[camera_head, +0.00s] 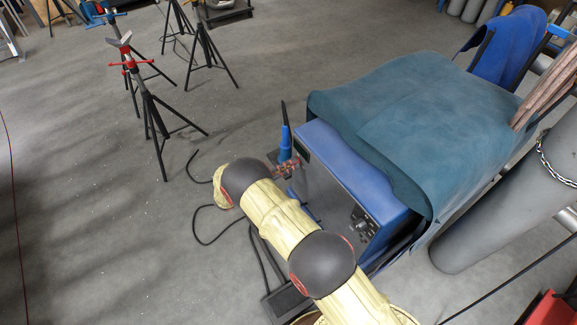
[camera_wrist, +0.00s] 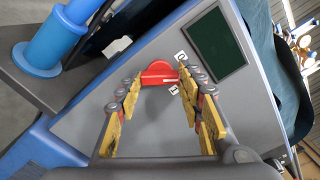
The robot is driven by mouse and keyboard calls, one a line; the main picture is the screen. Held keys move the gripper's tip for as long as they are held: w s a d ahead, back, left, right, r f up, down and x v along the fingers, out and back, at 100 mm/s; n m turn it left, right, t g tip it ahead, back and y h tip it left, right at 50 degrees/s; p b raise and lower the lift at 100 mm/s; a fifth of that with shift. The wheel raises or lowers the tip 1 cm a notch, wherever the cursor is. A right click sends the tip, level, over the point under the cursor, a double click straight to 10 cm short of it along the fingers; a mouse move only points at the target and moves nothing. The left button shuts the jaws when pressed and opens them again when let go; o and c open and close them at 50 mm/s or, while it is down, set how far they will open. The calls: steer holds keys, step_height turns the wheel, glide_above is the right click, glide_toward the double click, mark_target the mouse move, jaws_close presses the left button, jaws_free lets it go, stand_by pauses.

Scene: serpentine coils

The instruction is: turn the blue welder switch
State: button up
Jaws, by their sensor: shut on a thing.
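The blue welder (camera_head: 352,172) stands right of centre in the head view, partly under a teal cover. In the wrist view its grey front panel (camera_wrist: 75,125) fills the middle. A red switch knob (camera_wrist: 158,72) with a white line sits on the panel between two small white labels. My gripper (camera_wrist: 161,77) is shut on the knob, one finger on each side of it. In the head view my gripper (camera_head: 286,168) is at the upper left part of the welder's front, and the knob cannot be made out there.
A dark display (camera_wrist: 216,45) is beside the knob. A torch with a blue handle (camera_head: 285,143) stands close by my gripper. A grey gas cylinder (camera_head: 490,225) is on the right. Black cables (camera_head: 205,225) lie on the floor. Tripod stands (camera_head: 150,105) are at upper left.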

steer(key=n, duration=0.7)
stand_by(0.7)
steer(key=o, duration=1.2)
steer(key=shift+c, duration=0.2)
steer(key=shift+a, duration=0.1)
steer(key=v, duration=1.2)
